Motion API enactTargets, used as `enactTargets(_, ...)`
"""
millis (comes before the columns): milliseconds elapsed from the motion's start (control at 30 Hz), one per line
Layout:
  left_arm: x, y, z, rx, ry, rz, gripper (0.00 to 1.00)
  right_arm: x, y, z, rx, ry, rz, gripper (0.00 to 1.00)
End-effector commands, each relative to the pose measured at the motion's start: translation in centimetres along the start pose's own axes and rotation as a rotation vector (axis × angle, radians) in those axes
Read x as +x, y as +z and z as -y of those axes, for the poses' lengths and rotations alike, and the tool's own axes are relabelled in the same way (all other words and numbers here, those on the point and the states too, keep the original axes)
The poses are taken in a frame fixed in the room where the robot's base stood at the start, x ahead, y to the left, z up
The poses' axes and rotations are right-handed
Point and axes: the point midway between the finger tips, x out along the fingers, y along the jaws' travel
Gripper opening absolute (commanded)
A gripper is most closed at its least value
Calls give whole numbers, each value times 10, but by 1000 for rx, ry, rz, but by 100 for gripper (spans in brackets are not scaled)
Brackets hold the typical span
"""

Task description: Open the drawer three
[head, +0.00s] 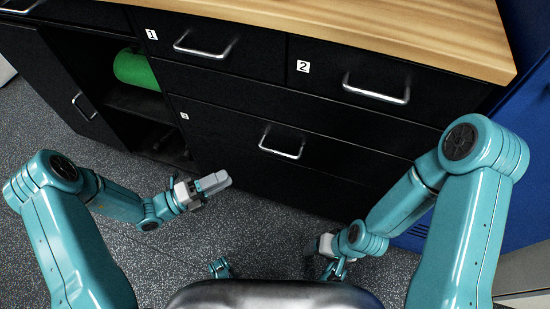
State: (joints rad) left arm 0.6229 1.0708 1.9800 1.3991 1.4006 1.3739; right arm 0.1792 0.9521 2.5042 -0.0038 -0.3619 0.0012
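Drawer three (225,127) is a wide black front in the cabinet, below drawers 1 and 2, with a small "3" label (184,115) at its upper left. It looks shut. Its silver bar handle (282,142) is in plain view and nothing touches it. My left gripper (222,181) is in front of the cabinet, to the left of and lower in the picture than the handle, apart from it and holding nothing that I can see. My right gripper (325,245) is low in the picture, right of the middle, partly hidden by its own wrist. The finger gap of each is unclear.
Drawer 1 (240,62) and drawer 2 (330,68) look shut above, under a wooden top (400,25). At left, a cabinet compartment is open with a green rounded object (136,69) inside. A blue surface (520,150) stands at right. Speckled floor (110,245) is clear in front.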

Motion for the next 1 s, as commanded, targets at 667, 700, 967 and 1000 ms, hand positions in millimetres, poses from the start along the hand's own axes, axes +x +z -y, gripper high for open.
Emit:
enactTargets(667,144,0,-1,3,-1,-3,38,26,-8,-15,20,2,-21,67)
enactTargets(700,148,0,-1,2,0,-3,38,27,-9,-15,21,2,-21,67)
enactTargets(967,162,1,1,1,0,0,38,28,-10,-16,23,3,-24,67)
enactTargets(1000,162,1,1,1,1,1,38,28,-9,-16,23,3,-23,67)
